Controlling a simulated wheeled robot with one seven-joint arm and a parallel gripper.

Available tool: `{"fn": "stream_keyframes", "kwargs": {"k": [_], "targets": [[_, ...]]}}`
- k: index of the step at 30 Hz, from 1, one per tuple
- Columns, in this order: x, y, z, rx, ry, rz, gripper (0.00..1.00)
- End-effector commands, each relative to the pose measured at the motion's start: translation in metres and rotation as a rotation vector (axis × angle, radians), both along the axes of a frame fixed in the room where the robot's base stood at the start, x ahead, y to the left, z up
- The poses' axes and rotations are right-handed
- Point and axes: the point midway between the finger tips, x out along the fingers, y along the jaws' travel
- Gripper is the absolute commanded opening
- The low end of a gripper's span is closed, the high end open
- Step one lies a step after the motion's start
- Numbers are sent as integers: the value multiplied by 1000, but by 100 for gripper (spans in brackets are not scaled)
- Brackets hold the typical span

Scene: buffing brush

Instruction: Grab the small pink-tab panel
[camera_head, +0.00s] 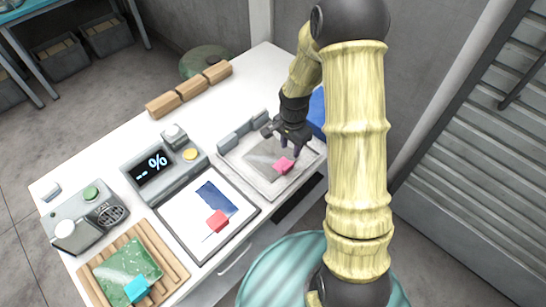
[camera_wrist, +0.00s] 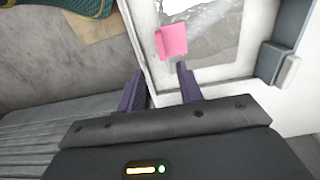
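The small panel (camera_head: 262,153) with a pink tab (camera_head: 284,165) lies flat in a white-rimmed tray (camera_head: 248,184) on the white table. The panel is grey and looks partly see-through. In the wrist view the pink tab (camera_wrist: 172,41) stands just beyond my fingertips, with the grey panel (camera_wrist: 215,25) behind it. My gripper (camera_wrist: 160,74) is open, with nothing between its two dark fingers. In the head view my gripper (camera_head: 288,143) hangs over the tray, close to the pink tab, and hides part of the panel and tray.
Left of the tray is a board with a blue panel and red tab (camera_head: 217,221). Further left, a green panel (camera_head: 120,268) with a cyan tab lies on a wooden rack. A display box (camera_head: 160,168) and several wooden blocks (camera_head: 190,89) stand behind. A grey block (camera_wrist: 275,62) borders the tray.

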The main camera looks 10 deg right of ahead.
Motion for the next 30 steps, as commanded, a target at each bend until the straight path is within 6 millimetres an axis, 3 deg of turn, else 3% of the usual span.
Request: {"fn": "stream_keyframes", "kwargs": {"k": [8,22,30], "targets": [[0,0,-38,0,1,0,36],[0,0,-46,0,0,0,36],[0,2,-73,0,3,0,36]]}}
